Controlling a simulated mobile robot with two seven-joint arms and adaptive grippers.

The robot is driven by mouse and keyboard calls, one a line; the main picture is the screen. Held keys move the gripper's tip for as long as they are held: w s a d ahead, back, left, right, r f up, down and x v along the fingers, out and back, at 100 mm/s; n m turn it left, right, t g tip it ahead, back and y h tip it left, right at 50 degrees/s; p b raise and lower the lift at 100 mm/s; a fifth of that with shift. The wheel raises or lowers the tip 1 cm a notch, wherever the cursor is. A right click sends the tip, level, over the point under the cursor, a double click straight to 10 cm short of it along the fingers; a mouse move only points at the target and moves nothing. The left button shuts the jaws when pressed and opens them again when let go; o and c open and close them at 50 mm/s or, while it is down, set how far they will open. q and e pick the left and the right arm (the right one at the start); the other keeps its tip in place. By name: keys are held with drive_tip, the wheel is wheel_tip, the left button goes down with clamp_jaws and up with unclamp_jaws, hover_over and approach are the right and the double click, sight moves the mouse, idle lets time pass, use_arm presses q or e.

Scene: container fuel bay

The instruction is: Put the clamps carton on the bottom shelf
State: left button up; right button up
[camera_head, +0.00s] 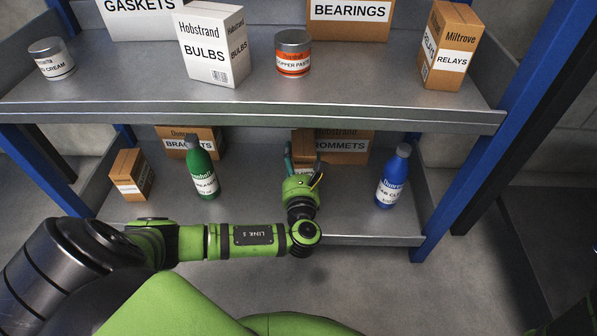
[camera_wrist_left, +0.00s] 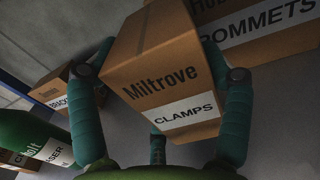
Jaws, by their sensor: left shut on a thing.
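The clamps carton (camera_wrist_left: 165,75), a brown box printed Miltrove with a white CLAMPS label, is between the teal fingers of my left gripper (camera_wrist_left: 165,88) in the left wrist view. In the head view my left gripper (camera_head: 303,165) reaches in over the bottom shelf (camera_head: 250,205), below the upper shelf's front edge. The gripper is shut on the carton. Only a small part of the carton (camera_head: 303,161) shows there, in front of the grommets carton (camera_head: 345,145). I cannot tell whether its base touches the shelf. My right gripper is not in view.
On the bottom shelf, a small brown carton (camera_head: 131,175), a brackets carton (camera_head: 175,138) and a green bottle (camera_head: 202,170) stand left; a blue bottle (camera_head: 393,178) stands right. The loaded upper shelf (camera_head: 250,105) overhangs. A blue post (camera_head: 490,150) bounds the right side.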

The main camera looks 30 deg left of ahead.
use_arm(q)
wheel_tip(320, 180, down, 3)
drive_tip(key=shift+r+b, duration=0.1)
drive_tip(key=shift+b, duration=0.8)
drive_tip(key=shift+r, duration=0.1)
drive_tip(key=shift+f, duration=0.65)
drive_tip(key=o, duration=1.3)
drive_tip(key=shift+c, duration=0.2)
